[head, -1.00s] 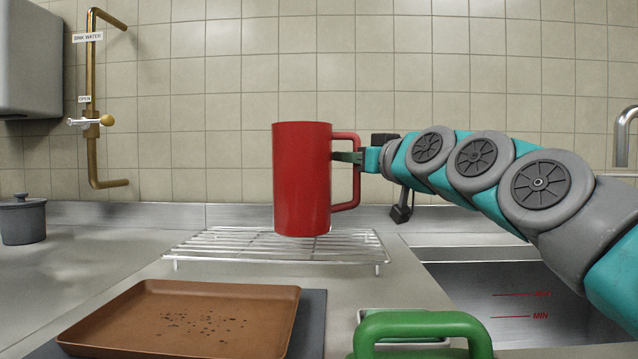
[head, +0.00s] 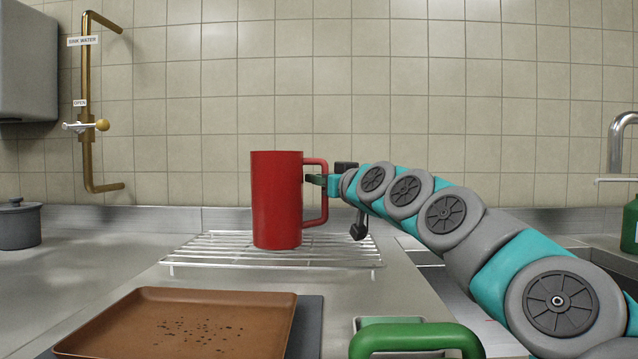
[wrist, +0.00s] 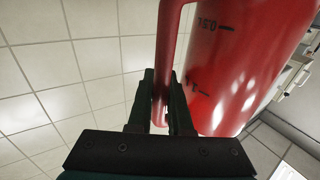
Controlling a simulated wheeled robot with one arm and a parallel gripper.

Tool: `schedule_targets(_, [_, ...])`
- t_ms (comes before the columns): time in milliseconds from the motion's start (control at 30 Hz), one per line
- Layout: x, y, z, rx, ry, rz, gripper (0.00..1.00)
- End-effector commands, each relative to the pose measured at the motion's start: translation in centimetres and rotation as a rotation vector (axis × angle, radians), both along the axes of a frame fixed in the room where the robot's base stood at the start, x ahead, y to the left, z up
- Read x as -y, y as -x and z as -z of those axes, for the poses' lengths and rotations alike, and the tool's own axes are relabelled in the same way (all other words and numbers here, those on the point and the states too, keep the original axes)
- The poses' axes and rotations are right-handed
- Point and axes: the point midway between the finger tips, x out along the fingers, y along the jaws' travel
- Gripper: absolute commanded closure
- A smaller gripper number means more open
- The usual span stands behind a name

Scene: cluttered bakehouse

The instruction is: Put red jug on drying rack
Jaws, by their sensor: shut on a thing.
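The red jug (head: 277,200) is upright over the wire drying rack (head: 205,252) in the head view. Its base overlaps the rack's bars; I cannot tell for sure whether it touches them. My gripper (head: 316,180) comes from the right and is shut on the jug's handle. In the wrist view the two dark fingers (wrist: 161,100) are on either side of the red handle, and the jug's body (wrist: 245,60) with dark volume marks fills the upper right. The jug hides part of the rack's middle.
A brown baking tray (head: 150,295) with dark crumbs lies in front of the rack. A green handle (head: 415,338) is at the front. A grey lidded pot (head: 18,226) and a brass pipe with a tap (head: 86,125) are left. A sink with a faucet (head: 616,140) is right.

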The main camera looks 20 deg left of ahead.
Motion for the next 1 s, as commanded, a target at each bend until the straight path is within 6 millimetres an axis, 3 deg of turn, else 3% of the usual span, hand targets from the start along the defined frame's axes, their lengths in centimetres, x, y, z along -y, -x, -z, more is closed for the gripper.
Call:
schedule_targets(467, [0.04, 0.09, 1.18, 0.001, -0.001, -0.001, 1.00])
schedule_targets(500, [0.03, 0.09, 1.03, 0.001, -0.001, -0.001, 0.78])
schedule_targets(733, [0.02, 0.09, 1.00, 0.001, -0.001, -0.001, 0.52])
schedule_targets(1000, [0.03, 0.09, 0.85, 0.001, -0.001, -0.001, 0.52])
